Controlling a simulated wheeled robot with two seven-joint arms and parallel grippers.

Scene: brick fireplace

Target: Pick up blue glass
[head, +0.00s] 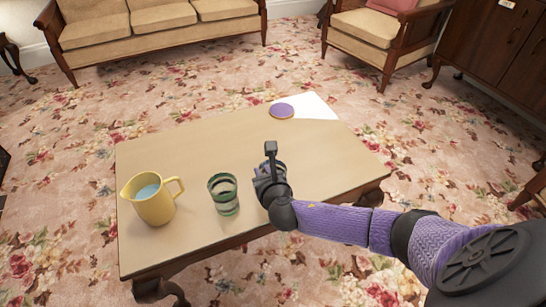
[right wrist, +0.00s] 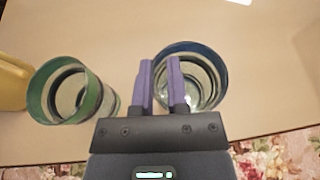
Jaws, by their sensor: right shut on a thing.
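The blue glass (right wrist: 207,60) stands in the right wrist view with its open top toward the camera. My right gripper (right wrist: 161,68) is shut on its left wall, one purple finger outside the rim and one at the inside. In the head view my right gripper (head: 270,158) is over the middle of the table, and its hand hides most of the blue glass. A green glass (head: 224,194) stands just left of the gripper; it also shows in the right wrist view (right wrist: 91,98), apart from the fingers. My left gripper is not in view.
A yellow jug (head: 155,207) with blue liquid stands at the left of the wooden table (head: 180,150). A purple disc (head: 282,111) and a white sheet (head: 317,107) lie at the far right corner. The table's far middle is clear.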

